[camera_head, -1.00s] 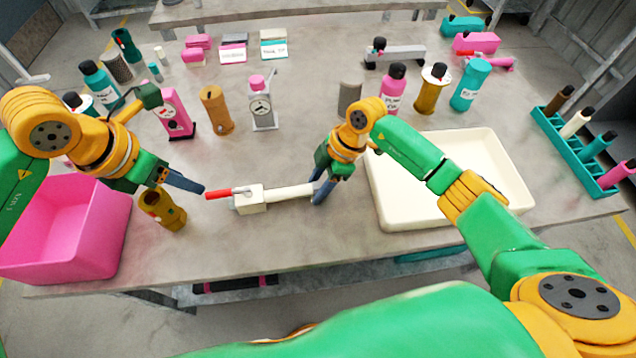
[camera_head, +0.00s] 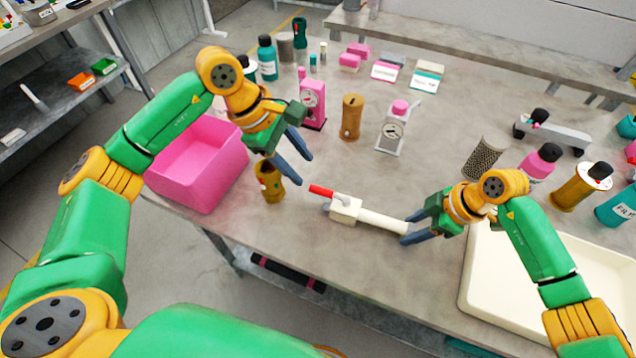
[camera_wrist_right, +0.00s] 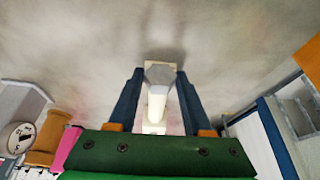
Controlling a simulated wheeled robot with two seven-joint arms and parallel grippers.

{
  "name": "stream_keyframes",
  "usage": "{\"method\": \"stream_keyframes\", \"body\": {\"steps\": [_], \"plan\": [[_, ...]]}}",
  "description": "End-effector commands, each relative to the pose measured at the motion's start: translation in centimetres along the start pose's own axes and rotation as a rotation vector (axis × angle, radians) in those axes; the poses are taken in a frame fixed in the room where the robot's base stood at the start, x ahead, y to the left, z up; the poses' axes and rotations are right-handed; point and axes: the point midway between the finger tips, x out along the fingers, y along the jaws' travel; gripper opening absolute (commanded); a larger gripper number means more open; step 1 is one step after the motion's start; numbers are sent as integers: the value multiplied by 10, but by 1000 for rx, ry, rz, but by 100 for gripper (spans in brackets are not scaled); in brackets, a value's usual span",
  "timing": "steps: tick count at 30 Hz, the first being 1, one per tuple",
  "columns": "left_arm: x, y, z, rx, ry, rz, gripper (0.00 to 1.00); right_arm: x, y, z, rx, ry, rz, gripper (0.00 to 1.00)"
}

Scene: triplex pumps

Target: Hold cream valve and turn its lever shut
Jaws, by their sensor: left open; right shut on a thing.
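The cream valve (camera_head: 380,221) lies on the grey table, its block body at the left and its pipe running right. Its red lever (camera_head: 322,191) points left from the body, roughly in line with the pipe. My right gripper (camera_head: 406,234) is shut on the pipe's right end; the right wrist view shows the valve (camera_wrist_right: 157,102) between the fingers. My left gripper (camera_head: 303,170) is open and empty, its fingertips just left of and above the lever's free end. I cannot tell whether they touch it.
A brown-yellow cup-like part (camera_head: 270,182) stands close under the left gripper. A pink bin (camera_head: 197,172) is at the left table edge. A cream tray (camera_head: 500,290) lies right of the right gripper. Gauges and bottles stand farther back.

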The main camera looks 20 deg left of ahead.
Motion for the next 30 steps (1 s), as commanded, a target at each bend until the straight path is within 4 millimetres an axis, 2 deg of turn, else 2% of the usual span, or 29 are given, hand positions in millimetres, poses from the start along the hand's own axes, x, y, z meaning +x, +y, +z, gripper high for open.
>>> {"method": "stream_keyframes", "body": {"steps": [3,9,13,20,26,30], "plan": [[33,-2,0,-2,-1,-6,52,0,0,0,-1,1,1,0],[72,-1,0,-2,0,-3,52,0,0,0,0,1,1,0],[82,0,0,-2,1,0,52,0,0,0,0,1,1,0],[83,0,0,-2,1,0,52,0,0,0,0,1,1,0],[83,0,0,-2,1,0,1,0,0,0,0,1,1,0],[83,0,0,-2,1,0,0,0,0,0,0,1,1,0]]}}
